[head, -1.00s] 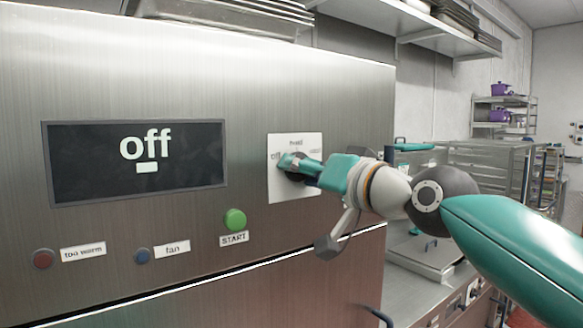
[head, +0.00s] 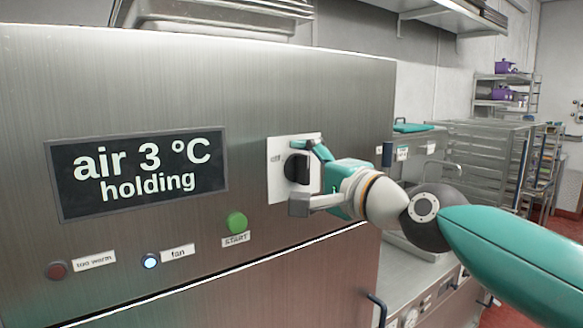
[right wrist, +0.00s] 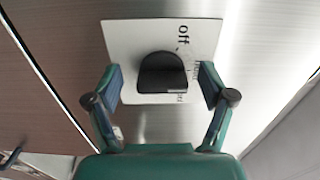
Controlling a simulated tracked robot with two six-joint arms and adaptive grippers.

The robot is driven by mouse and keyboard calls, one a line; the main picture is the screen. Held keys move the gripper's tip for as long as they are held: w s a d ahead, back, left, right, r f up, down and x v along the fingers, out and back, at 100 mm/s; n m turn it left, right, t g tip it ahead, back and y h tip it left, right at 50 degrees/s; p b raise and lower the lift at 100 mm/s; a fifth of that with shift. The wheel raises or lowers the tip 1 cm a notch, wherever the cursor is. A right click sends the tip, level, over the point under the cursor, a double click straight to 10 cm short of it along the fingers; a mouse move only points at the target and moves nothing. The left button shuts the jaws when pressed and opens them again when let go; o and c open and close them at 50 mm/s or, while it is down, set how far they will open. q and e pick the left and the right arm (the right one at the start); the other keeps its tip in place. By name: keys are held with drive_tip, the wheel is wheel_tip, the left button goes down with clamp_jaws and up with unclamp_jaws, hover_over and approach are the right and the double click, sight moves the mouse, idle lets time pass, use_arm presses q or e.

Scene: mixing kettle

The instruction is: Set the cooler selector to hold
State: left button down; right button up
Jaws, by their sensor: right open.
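The cooler selector is a black knob (head: 297,168) on a white plate (head: 277,188) on the steel cooler front; the knob also shows in the right wrist view (right wrist: 162,73). The "off" label is readable; the other labels are partly hidden. The cooler display (head: 140,172) reads "air 3 °C holding". My right gripper (head: 306,176) is open in front of the plate. In the right wrist view its fingers (right wrist: 162,88) stand apart on either side of the knob, not touching it. My left gripper is not in view.
A green START button (head: 236,222) sits below the plate. The blue fan lamp (head: 151,261) is lit and the too-warm lamp (head: 57,270) is dark. A counter and a wire rack (head: 480,160) stand to the right.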

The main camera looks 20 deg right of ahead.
drive_tip(key=v, duration=0.7)
idle(0.4)
